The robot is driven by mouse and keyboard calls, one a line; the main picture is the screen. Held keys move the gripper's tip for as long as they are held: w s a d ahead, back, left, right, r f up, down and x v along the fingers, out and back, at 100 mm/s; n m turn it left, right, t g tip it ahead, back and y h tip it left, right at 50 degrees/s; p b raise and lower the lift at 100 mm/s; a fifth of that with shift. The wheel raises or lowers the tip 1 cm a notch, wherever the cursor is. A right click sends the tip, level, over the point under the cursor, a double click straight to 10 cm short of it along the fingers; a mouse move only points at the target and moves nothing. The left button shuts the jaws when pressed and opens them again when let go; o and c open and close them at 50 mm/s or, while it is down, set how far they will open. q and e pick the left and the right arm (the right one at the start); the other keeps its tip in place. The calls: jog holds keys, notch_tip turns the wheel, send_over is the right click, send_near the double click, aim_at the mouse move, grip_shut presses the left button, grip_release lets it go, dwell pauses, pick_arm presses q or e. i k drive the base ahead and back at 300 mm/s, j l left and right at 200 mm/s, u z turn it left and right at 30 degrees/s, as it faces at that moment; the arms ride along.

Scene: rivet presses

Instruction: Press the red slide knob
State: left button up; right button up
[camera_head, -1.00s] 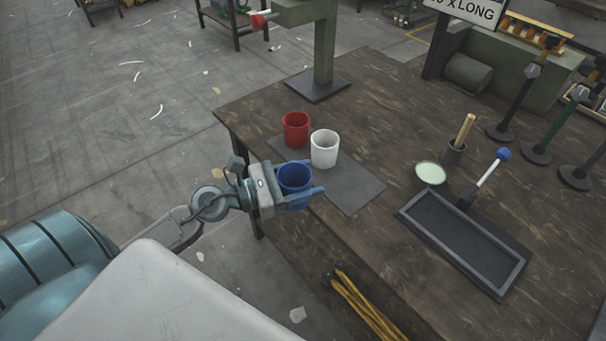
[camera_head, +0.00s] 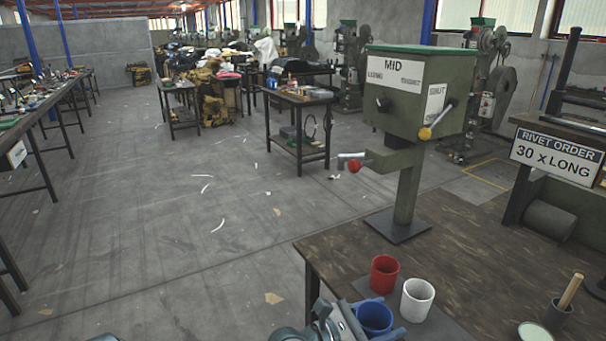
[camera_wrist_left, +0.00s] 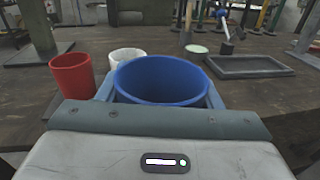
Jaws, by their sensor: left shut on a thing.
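The red slide knob (camera_head: 355,167) sits on the side of the green rivet press (camera_head: 408,95), below its box, at the end of a short metal part. My left gripper (camera_head: 374,319) is low in the head view, shut on a blue cup (camera_head: 375,316). In the left wrist view the blue cup (camera_wrist_left: 160,82) stands upright between the fingers, its rim facing up. The gripper is in front of and below the knob, well apart from it. My right gripper is in neither view.
A red cup (camera_head: 384,273) and a white cup (camera_head: 417,298) stand on a dark mat beside the blue cup. A sign reading "RIVET ORDER 30 X LONG" (camera_head: 556,153) stands at right. Open floor lies left of the bench.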

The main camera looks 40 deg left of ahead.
aim_at(354, 165)
jog(key=j+z, duration=0.4)
jog(key=j, duration=2.1)
